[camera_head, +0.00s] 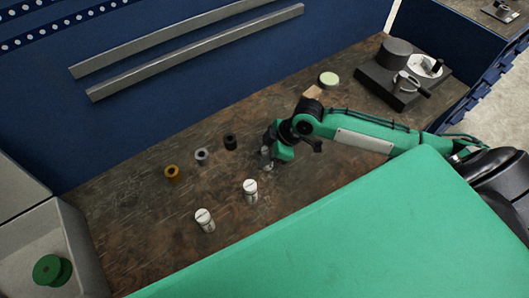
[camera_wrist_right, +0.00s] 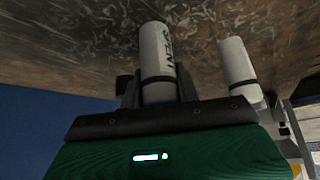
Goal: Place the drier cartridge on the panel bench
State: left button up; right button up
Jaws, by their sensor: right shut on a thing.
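My right gripper (camera_head: 268,158) is shut around a white, labelled cylinder with a dark band, which I take to be the drier cartridge (camera_wrist_right: 157,50). In the wrist view it sits between the two dark fingers. In the head view my gripper mostly covers it, over the brown panel bench (camera_head: 130,215). I cannot tell whether its end touches the bench. Two similar white cylinders stand upright on the bench, one near (camera_head: 250,190) and one farther left (camera_head: 205,221). One such cylinder (camera_wrist_right: 238,60) shows beside the held one in the wrist view. My left gripper is not in view.
An orange ring (camera_head: 172,173), a grey ring (camera_head: 201,156) and a black ring (camera_head: 230,142) stand left of the gripper. A round pale-topped tin (camera_head: 329,79) and a dark apparatus (camera_head: 397,70) are at the back right.

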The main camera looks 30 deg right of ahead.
jog(key=o, duration=1)
jog(key=shift+f, duration=0.1)
jog(key=shift+c, duration=0.2)
jog(key=b+v, duration=0.1)
jog(key=v, duration=1.1)
jog(key=shift+r+b, duration=0.2)
jog(key=shift+b, duration=0.2)
